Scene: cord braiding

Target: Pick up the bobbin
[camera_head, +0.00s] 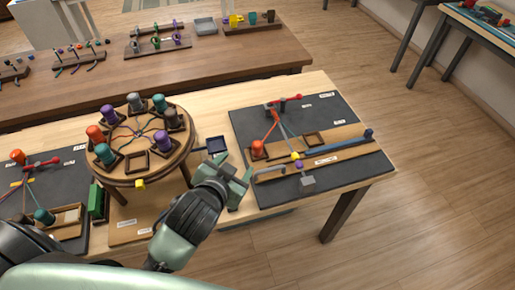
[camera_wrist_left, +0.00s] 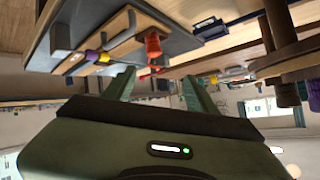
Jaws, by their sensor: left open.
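My left gripper (camera_head: 236,178) is open and empty, over the near table edge between the round braiding stand (camera_head: 130,180) and the right dark board (camera_head: 345,180). An orange bobbin (camera_head: 258,148) stands on that board, up and right of the fingers, with an orange-red cord running from it. It also shows in the left wrist view (camera_wrist_left: 153,44), beyond and between the two open fingers (camera_wrist_left: 160,90). The stand carries several bobbins around its rim, among them an orange one (camera_head: 95,134), a teal one (camera_head: 105,153) and a purple one (camera_head: 162,140). My right gripper is not in view.
A small dark blue tray (camera_head: 216,145) lies between stand and board. A wooden strip with a blue-grey bar (camera_head: 325,150) crosses the right board. A left board (camera_head: 70,185) holds more bobbins and cords. A second table (camera_head: 150,75) stands behind.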

